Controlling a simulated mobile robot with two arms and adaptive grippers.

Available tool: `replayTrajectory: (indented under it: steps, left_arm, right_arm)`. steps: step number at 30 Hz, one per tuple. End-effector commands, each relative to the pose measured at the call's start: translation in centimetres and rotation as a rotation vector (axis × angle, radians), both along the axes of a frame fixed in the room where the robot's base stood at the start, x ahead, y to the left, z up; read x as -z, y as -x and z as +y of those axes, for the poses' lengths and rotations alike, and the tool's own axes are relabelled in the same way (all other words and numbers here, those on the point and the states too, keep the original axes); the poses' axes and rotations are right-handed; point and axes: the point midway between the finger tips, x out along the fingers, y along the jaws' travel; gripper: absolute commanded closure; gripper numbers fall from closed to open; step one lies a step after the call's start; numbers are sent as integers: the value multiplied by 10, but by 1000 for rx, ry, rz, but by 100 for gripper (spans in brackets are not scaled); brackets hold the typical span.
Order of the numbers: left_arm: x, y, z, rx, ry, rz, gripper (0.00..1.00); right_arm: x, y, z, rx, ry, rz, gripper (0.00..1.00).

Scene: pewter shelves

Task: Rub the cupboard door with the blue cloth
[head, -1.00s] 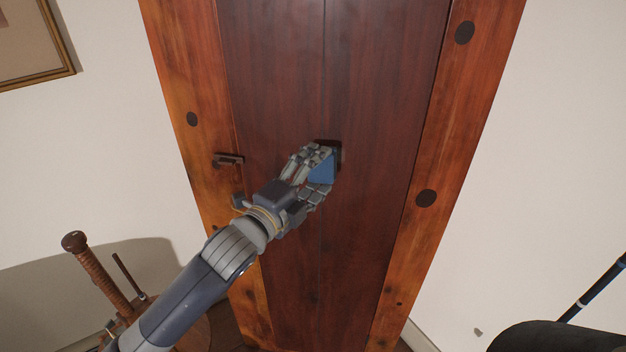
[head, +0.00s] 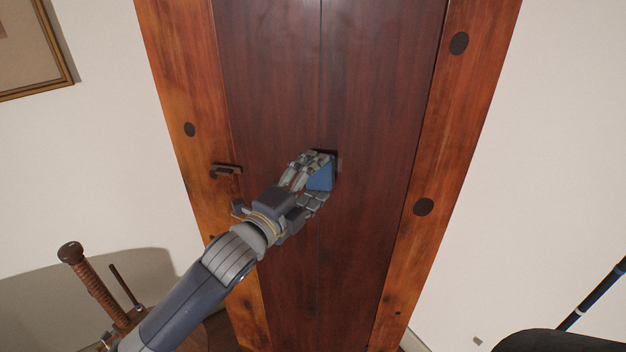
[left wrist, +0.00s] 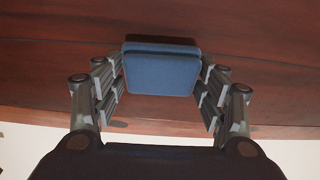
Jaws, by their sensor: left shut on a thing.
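The cupboard door (head: 375,110) is a tall dark red-brown wooden panel in a lighter orange wood frame, and it looks shut. My left gripper (head: 318,177) is at the middle of the door and is shut on the blue cloth (head: 321,178). In the left wrist view the cloth (left wrist: 160,72) is a folded blue pad between the two fingers, with the door's wood (left wrist: 50,60) right behind it. The cloth looks to be against the door or very close to it; I cannot tell which. My right gripper is not in view.
A wooden object with a wrapped grip (head: 92,283) stands at the lower left. A framed picture (head: 40,92) hangs on the left wall. A dark rounded shape is at the lower right.

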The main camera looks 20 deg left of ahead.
Motion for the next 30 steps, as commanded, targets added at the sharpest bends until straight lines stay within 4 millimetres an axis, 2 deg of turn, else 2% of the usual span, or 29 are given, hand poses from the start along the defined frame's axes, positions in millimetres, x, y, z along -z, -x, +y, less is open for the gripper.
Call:
replayTrajectory:
  steps: [23,30]
  left_arm:
    - [-1,-15,2,1,0,-1,53]
    - [-2,-17,-13,2,3,-1,53]
  right_arm:
    - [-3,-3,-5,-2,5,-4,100]
    - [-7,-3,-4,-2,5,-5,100]
